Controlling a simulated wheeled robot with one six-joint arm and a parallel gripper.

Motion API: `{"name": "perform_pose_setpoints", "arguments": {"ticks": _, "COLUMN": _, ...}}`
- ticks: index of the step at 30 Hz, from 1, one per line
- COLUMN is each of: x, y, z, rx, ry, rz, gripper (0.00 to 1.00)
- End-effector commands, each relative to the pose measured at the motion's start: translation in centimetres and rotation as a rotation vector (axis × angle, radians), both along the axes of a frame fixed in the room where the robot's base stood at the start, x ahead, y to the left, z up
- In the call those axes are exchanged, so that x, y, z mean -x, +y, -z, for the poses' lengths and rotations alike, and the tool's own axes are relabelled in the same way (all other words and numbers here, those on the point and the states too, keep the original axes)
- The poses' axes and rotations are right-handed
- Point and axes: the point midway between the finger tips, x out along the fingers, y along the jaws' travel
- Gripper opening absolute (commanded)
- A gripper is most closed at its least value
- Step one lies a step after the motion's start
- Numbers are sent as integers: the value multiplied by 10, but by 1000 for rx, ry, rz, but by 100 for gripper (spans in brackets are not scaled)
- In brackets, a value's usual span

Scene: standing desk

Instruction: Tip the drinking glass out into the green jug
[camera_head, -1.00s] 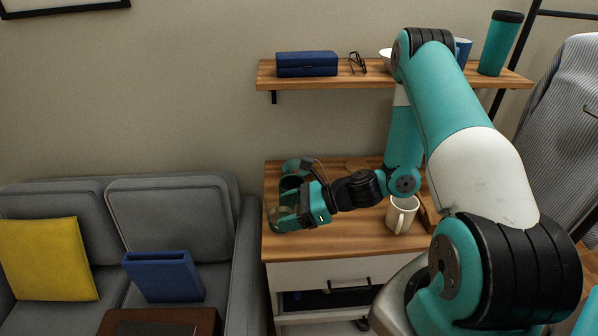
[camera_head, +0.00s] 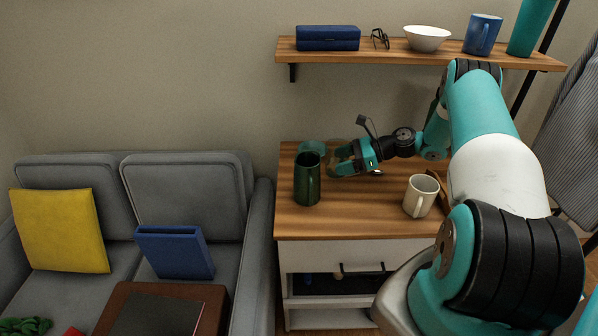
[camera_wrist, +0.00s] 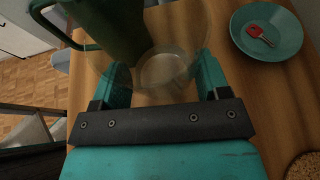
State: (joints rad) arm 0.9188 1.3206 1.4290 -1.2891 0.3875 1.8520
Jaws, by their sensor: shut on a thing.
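The clear drinking glass (camera_wrist: 163,68) is between the two fingers of my gripper (camera_wrist: 162,85) in the wrist view, and the gripper is shut on it. In the head view the glass is faint at the tip of my gripper (camera_head: 338,160); its exact tilt is hard to tell. The dark green jug (camera_head: 307,185) stands upright on the wooden desk top, left of and nearer than my gripper. In the wrist view the jug (camera_wrist: 118,30) is at upper left, overlapping the glass in the picture. I cannot see into the jug.
A teal plate (camera_wrist: 240,45) with a red key (camera_wrist: 260,36) lies right of the glass in the wrist view. A cork coaster (camera_wrist: 305,168) is lower right there. A white mug (camera_head: 420,197) stands right of the jug. A shelf (camera_head: 350,57) hangs above the desk.

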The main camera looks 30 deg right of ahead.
Motion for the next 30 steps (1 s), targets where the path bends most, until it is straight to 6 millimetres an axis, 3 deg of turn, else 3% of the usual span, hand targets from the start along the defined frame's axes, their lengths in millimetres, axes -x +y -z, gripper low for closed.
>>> {"name": "perform_pose_setpoints", "arguments": {"ticks": 3, "x": -15, "y": -19, "z": -3, "rx": 3, "ry": -4, "rz": 48, "gripper": 36}}
{"name": "perform_pose_setpoints", "arguments": {"ticks": 8, "x": -23, "y": -28, "z": -10, "rx": 1, "ry": -1, "rz": 74, "gripper": 36}}
{"name": "perform_pose_setpoints", "arguments": {"ticks": 20, "x": -23, "y": -27, "z": -16, "rx": 19, "ry": -5, "rz": 77, "gripper": 36}}
{"name": "perform_pose_setpoints", "arguments": {"ticks": 30, "x": -21, "y": -19, "z": -26, "rx": 163, "ry": -37, "rz": 75, "gripper": 36}}
